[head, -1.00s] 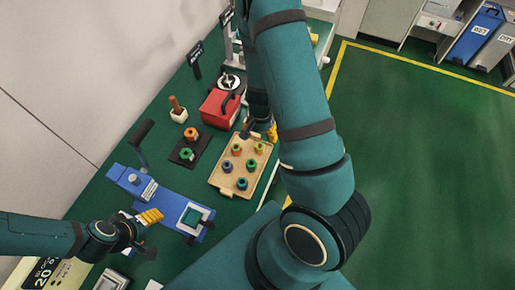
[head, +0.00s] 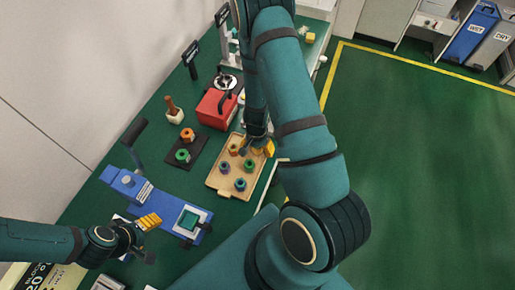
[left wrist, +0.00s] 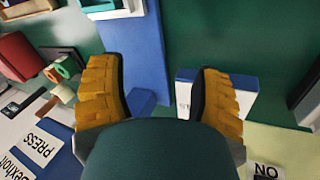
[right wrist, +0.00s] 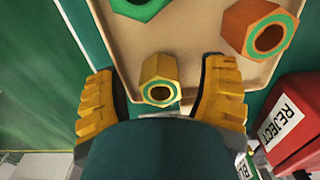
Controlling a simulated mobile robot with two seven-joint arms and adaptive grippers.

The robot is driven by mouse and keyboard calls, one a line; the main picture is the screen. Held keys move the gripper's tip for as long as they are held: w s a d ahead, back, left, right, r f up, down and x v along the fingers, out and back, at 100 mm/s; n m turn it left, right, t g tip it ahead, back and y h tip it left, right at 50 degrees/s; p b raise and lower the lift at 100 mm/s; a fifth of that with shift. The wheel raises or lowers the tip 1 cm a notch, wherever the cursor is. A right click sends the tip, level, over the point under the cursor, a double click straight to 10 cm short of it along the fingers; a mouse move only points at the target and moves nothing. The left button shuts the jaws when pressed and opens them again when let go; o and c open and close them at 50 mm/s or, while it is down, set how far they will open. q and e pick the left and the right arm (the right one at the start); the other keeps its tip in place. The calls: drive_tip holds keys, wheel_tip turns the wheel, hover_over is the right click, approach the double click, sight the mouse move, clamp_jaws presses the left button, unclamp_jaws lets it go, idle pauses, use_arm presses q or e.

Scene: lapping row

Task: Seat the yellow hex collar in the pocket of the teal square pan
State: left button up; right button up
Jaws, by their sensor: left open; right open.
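The yellow hex collar (right wrist: 158,82) stands in the tan tray, its green-ringed bore facing the right wrist camera. My right gripper (right wrist: 163,92) is open, one finger on either side of the collar with gaps showing. In the head view the right gripper (head: 262,148) is over the tray's far right corner and partly hides the collar. The teal square pan (head: 188,220) sits in a pale frame on the blue fixture. A bit of teal shows at the top of the left wrist view (left wrist: 100,4). My left gripper (head: 150,240) is open and empty, left of the pan.
The tan tray (head: 214,182) holds several other collars, including an orange one (right wrist: 258,32) near my right fingers. A red REJECT box (head: 216,108) stands beyond it. A black plate (head: 178,164) bears two collars. The blue fixture (head: 128,186) has an upright black lever (head: 133,134).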

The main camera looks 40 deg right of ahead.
clamp_jaws()
